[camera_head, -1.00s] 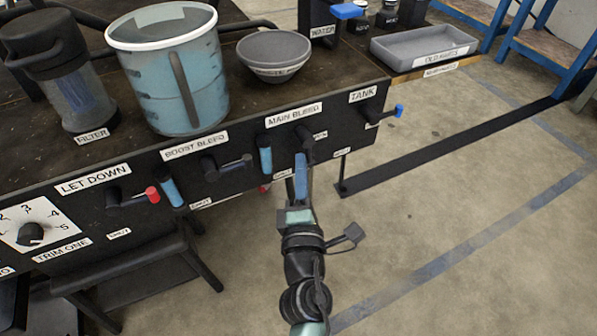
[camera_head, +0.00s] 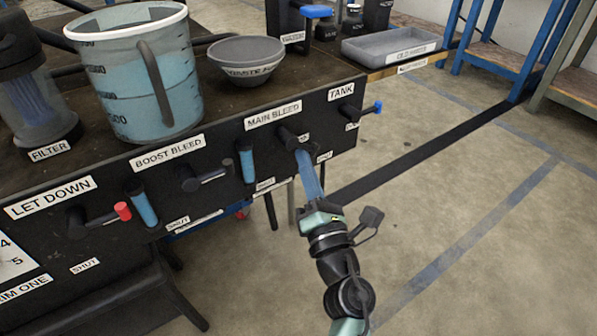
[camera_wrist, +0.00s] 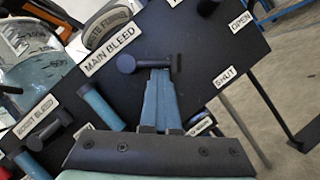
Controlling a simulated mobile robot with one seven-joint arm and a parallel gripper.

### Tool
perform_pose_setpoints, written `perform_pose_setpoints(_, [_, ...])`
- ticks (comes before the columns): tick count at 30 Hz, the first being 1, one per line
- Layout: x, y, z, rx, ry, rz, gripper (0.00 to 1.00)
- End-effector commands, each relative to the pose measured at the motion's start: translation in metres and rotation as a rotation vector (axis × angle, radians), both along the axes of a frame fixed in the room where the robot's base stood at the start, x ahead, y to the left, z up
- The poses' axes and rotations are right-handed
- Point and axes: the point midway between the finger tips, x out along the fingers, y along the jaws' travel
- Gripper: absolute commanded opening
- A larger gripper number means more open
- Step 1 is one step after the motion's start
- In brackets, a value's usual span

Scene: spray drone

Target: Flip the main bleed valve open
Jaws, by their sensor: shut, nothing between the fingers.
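The main bleed valve (camera_head: 286,137) is a black round hub with a short black lever, on the dark panel below the MAIN BLEED label (camera_head: 272,115). In the wrist view its hub (camera_wrist: 126,64) stands out, and the lever runs to the right across the fingertips. My gripper (camera_head: 302,156) has its blue fingers shut together and empty, just below and right of the hub. In the wrist view the gripper's tips (camera_wrist: 160,76) meet the lever from below. I cannot tell whether they touch it. The fingers hide part of the lever in the head view.
The boost bleed valve (camera_head: 190,180) and red-tipped let down valve (camera_head: 78,220) stick out to the left. The blue-tipped tank valve (camera_head: 350,111) is to the right. A blue upright grip (camera_head: 246,163) stands close left of my gripper. Open floor lies right.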

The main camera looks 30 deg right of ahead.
Motion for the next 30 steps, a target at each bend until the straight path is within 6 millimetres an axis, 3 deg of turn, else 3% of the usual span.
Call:
perform_pose_setpoints(6, [-0.001, -0.013, 0.002, -0.136, -0.002, -0.013, 0.0])
perform_pose_setpoints(19, [-0.003, -0.027, 0.011, -0.126, 0.001, -0.021, 0.0])
perform_pose_setpoints(30, [-0.001, -0.027, 0.016, -0.128, -0.002, -0.014, 0.0])
